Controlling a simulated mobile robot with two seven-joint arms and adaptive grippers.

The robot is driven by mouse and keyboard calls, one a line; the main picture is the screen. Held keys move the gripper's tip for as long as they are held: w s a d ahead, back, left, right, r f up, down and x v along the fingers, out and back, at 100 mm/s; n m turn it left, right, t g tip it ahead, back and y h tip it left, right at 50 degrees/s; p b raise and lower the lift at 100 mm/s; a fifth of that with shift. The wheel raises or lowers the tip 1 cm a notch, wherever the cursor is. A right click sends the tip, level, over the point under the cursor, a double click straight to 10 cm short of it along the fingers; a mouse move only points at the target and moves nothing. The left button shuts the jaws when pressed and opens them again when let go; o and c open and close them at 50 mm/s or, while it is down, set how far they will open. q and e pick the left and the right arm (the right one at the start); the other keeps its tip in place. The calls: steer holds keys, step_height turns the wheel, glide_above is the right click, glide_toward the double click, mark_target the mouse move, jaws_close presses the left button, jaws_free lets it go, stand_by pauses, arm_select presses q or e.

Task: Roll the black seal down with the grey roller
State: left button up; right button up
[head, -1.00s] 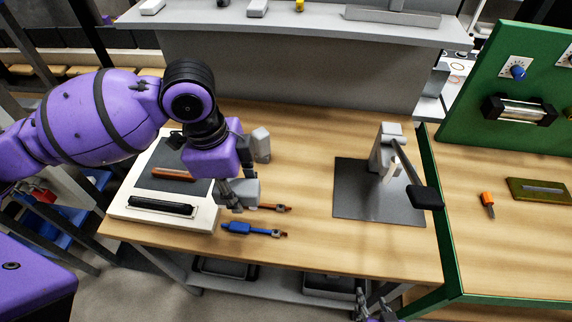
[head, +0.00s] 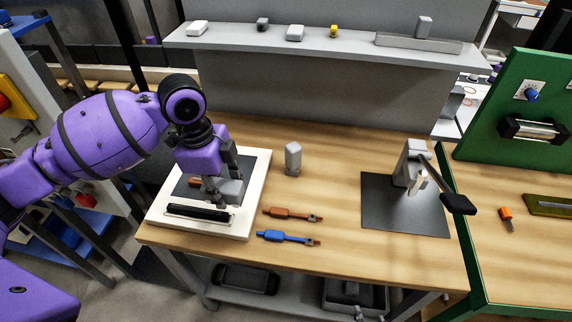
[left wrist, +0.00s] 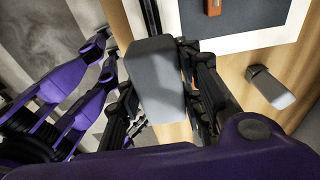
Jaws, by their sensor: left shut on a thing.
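My left gripper (head: 222,180) is shut on the grey roller (head: 230,189), a rounded grey block. In the head view it is over the white board (head: 246,216), behind the black seal's right end. In the left wrist view the grey roller (left wrist: 156,78) sits between the dark fingers. The black seal (head: 198,213) is a long dark strip along the board's front. I cannot tell any contact between roller and seal. The gripper partly hides an orange-brown piece on the board's dark panel.
An upright grey block (head: 292,158) stands right of the board. An orange-brown tool (head: 290,214) and a blue tool (head: 286,238) lie in front of it. A lever press (head: 411,165) stands on a dark mat (head: 385,215) at the right. Bare wood lies between.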

arm_select(q)
steer(key=shift+s+a+f, duration=0.1)
steer(key=shift+f, duration=0.4)
step_height(320, 180, down, 5)
steer(key=shift+b, duration=0.65)
steer(key=a, duration=0.5)
steer(key=shift+w+a+r, duration=0.15)
steer(key=shift+w+r, duration=0.1)
steer(key=shift+r, duration=0.1)
steer(key=a, duration=1)
steer(key=shift+w+a+p, duration=0.3)
steer(key=shift+w, duration=0.1)
steer(key=shift+w+a, duration=0.1)
steer(key=shift+a, duration=0.75)
arm_select(e)
steer(key=shift+s+a+f, duration=0.25)
steer(key=shift+s+a, duration=0.05)
steer(key=shift+w+r, duration=0.15)
steer(key=shift+w, duration=0.05)
arm_select(q)
steer(key=shift+f, duration=0.2)
steer(key=shift+f, duration=0.65)
arm_select(e)
steer(key=shift+s+f, duration=0.2)
steer(key=shift+s, duration=0.05)
